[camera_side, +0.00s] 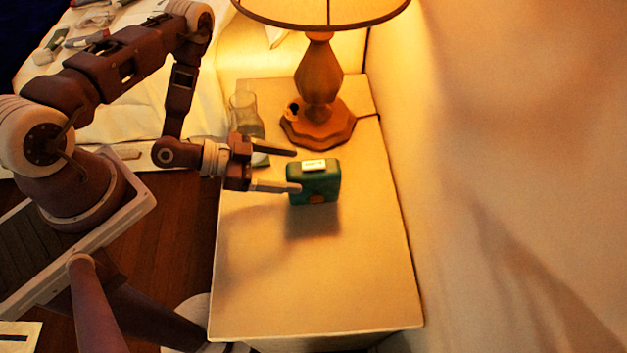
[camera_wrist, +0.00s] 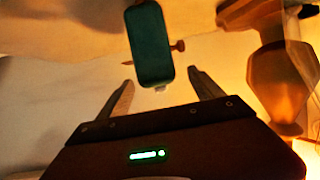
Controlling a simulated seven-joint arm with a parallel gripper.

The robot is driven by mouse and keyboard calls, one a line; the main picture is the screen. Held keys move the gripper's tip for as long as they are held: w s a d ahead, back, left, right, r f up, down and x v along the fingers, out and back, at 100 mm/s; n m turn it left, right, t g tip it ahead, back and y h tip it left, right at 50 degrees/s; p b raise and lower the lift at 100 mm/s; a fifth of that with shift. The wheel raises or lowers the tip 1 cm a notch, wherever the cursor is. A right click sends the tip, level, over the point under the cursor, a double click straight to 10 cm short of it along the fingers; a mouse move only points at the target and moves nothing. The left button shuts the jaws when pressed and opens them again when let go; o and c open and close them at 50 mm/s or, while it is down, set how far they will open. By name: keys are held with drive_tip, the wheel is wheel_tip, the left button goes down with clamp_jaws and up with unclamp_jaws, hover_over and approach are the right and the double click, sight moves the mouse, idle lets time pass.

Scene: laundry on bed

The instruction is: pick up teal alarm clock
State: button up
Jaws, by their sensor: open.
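The teal alarm clock (camera_side: 318,186) stands upright on the nightstand, with a pale patch on its top. It also shows in the wrist view (camera_wrist: 150,45), ahead of the fingers and between their lines. My gripper (camera_side: 294,170) is open and comes level from the left. In the side view the nearer finger's tip overlaps the clock's left edge; I cannot tell whether it touches. The other finger ends just left of and behind the clock. In the wrist view my gripper (camera_wrist: 160,82) has nothing between its fingertips.
The wooden lamp (camera_side: 318,85) stands on the nightstand (camera_side: 318,290) close behind the clock. A clear glass (camera_side: 246,115) stands at the back left, near my wrist. A wall borders the right side. The nightstand's front is clear. A bed (camera_side: 115,120) with small items lies left.

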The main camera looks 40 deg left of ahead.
sight(313, 173)
drive_tip(key=x, duration=0.6)
drive_tip(key=shift+d, duration=0.25)
clamp_jaws()
